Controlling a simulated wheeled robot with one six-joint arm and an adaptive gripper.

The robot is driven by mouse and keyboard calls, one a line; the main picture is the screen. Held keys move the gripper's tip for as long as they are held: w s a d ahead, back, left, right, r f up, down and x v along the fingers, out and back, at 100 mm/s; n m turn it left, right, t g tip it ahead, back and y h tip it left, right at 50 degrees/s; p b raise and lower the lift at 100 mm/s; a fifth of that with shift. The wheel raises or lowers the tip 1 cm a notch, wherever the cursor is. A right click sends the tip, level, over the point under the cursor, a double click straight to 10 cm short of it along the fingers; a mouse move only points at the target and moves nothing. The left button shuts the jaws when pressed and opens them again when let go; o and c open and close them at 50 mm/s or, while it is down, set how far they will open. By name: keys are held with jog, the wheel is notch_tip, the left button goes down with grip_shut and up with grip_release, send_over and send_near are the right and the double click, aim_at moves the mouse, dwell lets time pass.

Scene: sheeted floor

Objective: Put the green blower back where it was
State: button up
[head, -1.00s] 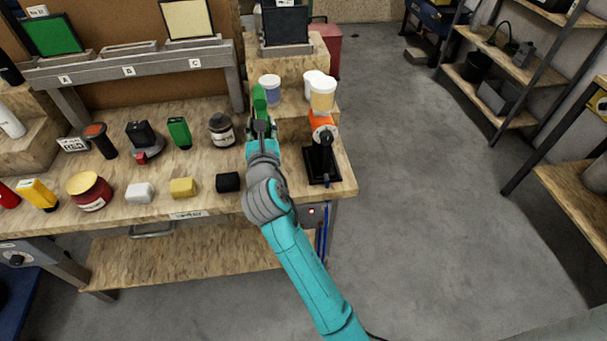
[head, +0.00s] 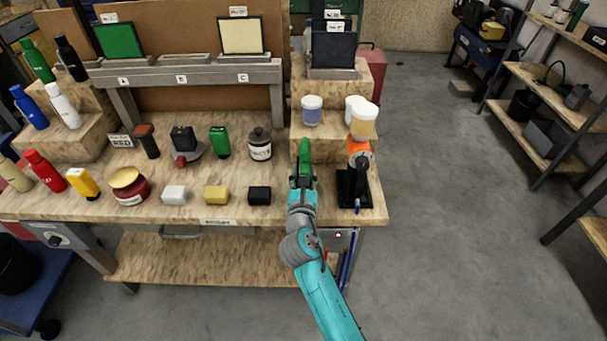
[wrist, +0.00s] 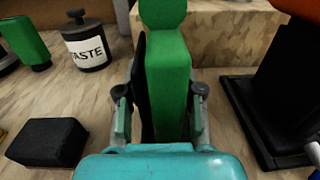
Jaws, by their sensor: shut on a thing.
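The green blower (head: 304,158) is in my gripper (head: 301,180), over the right part of the bench, just in front of the stepped wooden block. In the wrist view the blower (wrist: 168,85) stands roughly upright between the two fingers of my gripper (wrist: 160,98), with a dark part along its left side. The fingers are shut on it. Its lower end is hidden by my gripper, so I cannot tell whether it touches the bench top.
An orange tool on a black stand (head: 354,188) is close on the right. A black block (head: 259,196) and a dark jar labelled WASTE (head: 260,145) are on the left. Tubs (head: 312,110) stand on the step behind. Another green item (head: 219,142) stands further left.

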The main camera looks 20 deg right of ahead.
jog(key=o, duration=0.7)
jog(key=shift+f, duration=0.1)
jog(key=shift+o, duration=0.2)
jog(key=shift+r, duration=0.2)
jog(key=v, duration=1.2)
